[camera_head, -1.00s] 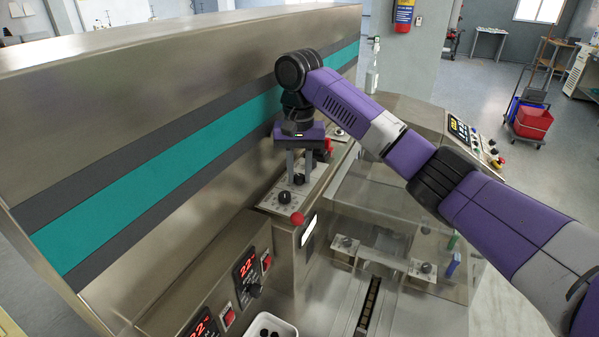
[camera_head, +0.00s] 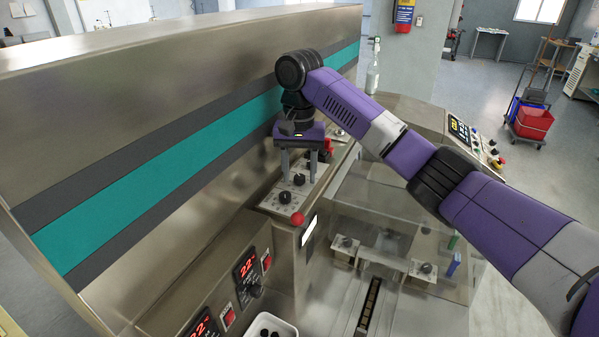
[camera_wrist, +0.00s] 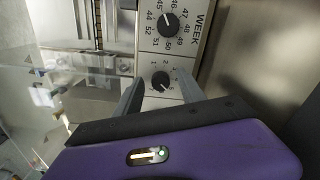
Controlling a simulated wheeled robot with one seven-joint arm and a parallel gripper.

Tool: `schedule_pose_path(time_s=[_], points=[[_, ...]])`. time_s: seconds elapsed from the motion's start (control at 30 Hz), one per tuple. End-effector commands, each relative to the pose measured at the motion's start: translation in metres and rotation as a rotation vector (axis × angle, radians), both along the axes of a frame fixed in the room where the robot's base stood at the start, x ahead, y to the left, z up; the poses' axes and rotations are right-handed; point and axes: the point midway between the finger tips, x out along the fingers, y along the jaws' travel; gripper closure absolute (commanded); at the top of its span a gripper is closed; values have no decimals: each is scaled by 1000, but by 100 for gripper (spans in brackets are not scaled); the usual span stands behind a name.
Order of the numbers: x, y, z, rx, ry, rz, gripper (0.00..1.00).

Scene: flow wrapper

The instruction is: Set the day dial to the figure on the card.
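My gripper (camera_head: 299,174) is open and empty, pointing down over a pale dial plate on the machine. In the wrist view its two fingers (camera_wrist: 160,78) stand on either side of a small black knob (camera_wrist: 160,82) ringed by low figures, 1 and 2 among them. This looks like the day dial; its label is hidden. The same knob seems to show in the head view (camera_head: 299,180), just below the fingertips. Beside it is a black knob marked WEEK (camera_wrist: 168,22), ringed by figures in the forties and fifties. I cannot make out a card with a readable figure.
A red button (camera_head: 297,218) sits at the near end of the plate. A blank-looking white rectangle (camera_head: 309,230) is on the machine front. Heater panels with red displays (camera_head: 246,263) and a white bin (camera_head: 270,325) are nearer.

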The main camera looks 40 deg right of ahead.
Motion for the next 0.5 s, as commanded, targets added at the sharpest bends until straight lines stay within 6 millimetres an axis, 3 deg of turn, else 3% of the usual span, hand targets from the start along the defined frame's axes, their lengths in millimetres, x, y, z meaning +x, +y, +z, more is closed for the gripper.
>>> schedule_pose_path(time_s=[0.27, 0.5], points=[[0, -1, 9, -2, -1, 0, 53], [0, -1, 46, -4, -2, 0, 53]])
